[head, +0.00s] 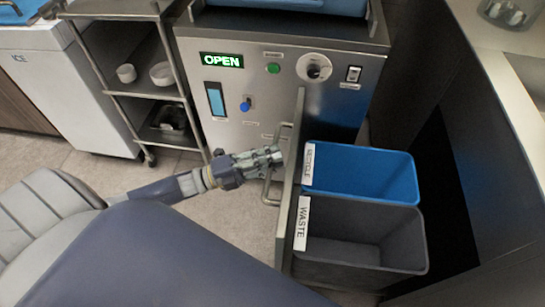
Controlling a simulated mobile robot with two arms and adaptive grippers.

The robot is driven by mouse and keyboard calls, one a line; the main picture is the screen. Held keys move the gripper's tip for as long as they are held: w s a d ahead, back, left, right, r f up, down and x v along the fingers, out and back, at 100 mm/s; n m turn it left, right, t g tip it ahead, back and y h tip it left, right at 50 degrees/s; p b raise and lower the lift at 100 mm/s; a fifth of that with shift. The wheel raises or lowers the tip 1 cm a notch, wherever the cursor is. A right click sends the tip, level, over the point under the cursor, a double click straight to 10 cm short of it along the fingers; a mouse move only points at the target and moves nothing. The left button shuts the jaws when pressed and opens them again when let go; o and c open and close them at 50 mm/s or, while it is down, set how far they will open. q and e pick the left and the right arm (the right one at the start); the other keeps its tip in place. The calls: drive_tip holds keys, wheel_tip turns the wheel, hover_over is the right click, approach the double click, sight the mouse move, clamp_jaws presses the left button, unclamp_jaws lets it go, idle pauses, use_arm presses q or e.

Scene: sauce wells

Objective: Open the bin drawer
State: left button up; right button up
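The bin drawer front (287,205) is a light panel seen nearly edge-on, and it stands out from its housing. Behind it a blue recycle bin (360,172) and a dark grey waste bin (400,242) are exposed; both look empty. A metal bar handle (267,190) is on the panel's left face. My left gripper (275,156) is at the upper part of this handle, with its fingers pointing right toward the panel. Whether the fingers are closed around the handle is too small to tell. My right gripper is not in view.
A steel machine (240,120) with a lit OPEN sign, buttons and a dial stands behind the drawer. A shelf rack (150,95) with small bowls and a white ICE chest (60,95) are at the left. A counter (480,60) runs along the right. Tiled floor at the left is clear.

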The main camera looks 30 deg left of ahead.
use_arm(q)
drive_tip(key=v, duration=1.1)
drive_tip(key=shift+s+a+f, duration=0.15)
drive_tip(key=shift+s+a, duration=0.05)
drive_tip(key=shift+a, duration=0.05)
